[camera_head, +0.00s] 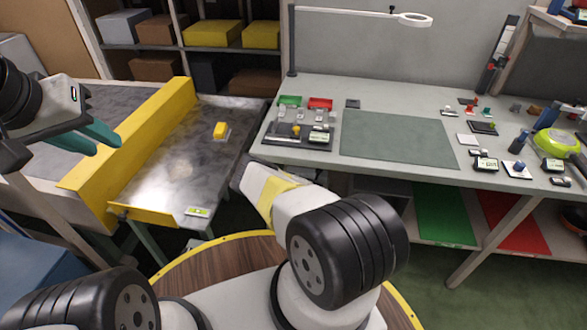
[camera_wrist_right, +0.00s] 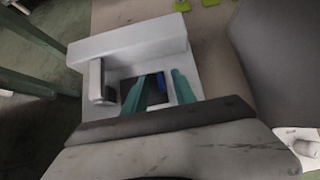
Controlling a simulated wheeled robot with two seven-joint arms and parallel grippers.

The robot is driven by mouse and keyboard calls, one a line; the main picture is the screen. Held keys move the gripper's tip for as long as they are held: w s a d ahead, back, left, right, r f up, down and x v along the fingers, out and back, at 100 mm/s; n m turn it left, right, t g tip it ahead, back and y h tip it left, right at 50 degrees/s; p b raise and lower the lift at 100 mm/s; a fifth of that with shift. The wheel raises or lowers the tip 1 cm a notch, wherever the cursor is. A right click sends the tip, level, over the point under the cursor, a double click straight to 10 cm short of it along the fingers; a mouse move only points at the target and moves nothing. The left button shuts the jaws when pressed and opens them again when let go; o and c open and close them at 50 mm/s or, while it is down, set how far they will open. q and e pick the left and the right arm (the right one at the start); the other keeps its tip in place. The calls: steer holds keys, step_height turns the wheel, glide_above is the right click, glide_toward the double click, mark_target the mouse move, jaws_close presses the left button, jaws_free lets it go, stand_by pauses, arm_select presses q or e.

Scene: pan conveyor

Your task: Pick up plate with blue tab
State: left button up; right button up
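The two teal fingers of my right gripper (camera_wrist_right: 160,78) are apart, one on each side of the tab, with a gap visible; I cannot see contact. In the head view my right gripper is hidden behind my own arm. My left gripper (camera_head: 107,147) is at the left with its teal fingers apart and empty, over the conveyor's yellow wall.
A yellow block (camera_head: 219,129) sits on the metal conveyor pan (camera_head: 160,180) beside the yellow wall (camera_head: 150,125). The workbench holds a dark tray (camera_head: 285,137) of parts, a clear green-grey mat (camera_head: 395,138) and several small items at the right. A lamp (camera_head: 415,19) overhangs it.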

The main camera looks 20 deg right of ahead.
jaws_close()
steer(key=shift+r, duration=0.2)
stand_by(0.3)
